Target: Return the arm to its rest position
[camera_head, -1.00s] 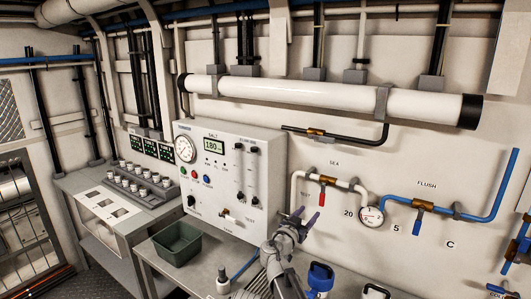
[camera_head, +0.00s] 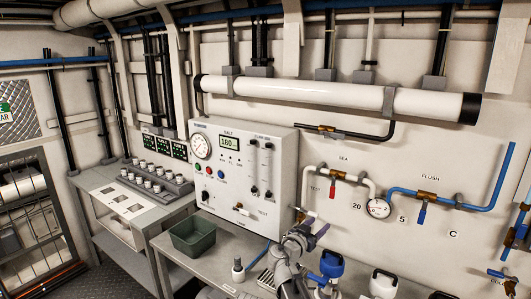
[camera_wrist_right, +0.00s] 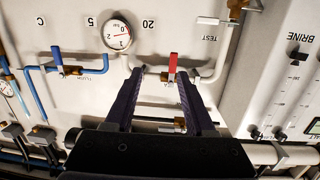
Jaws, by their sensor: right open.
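My right gripper (camera_head: 314,223) is raised from the bottom of the head view, in front of the wall just right of the white panel box (camera_head: 243,175). Its dark fingers are apart with nothing between them. In the right wrist view the open fingers (camera_wrist_right: 158,76) reach toward the wall pipework. The red valve handle (camera_wrist_right: 172,66) shows beyond the fingertips there, apart as far as I can tell. In the head view that red handle (camera_head: 332,191) hangs down above the gripper. My left gripper is not in view.
A bench (camera_head: 168,243) below carries a green bin (camera_head: 193,236), a small white bottle (camera_head: 238,270) and a blue-capped container (camera_head: 331,265). A round gauge (camera_head: 378,208) and blue-handled valve (camera_head: 422,214) are to the right. A side table (camera_head: 103,187) stands left.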

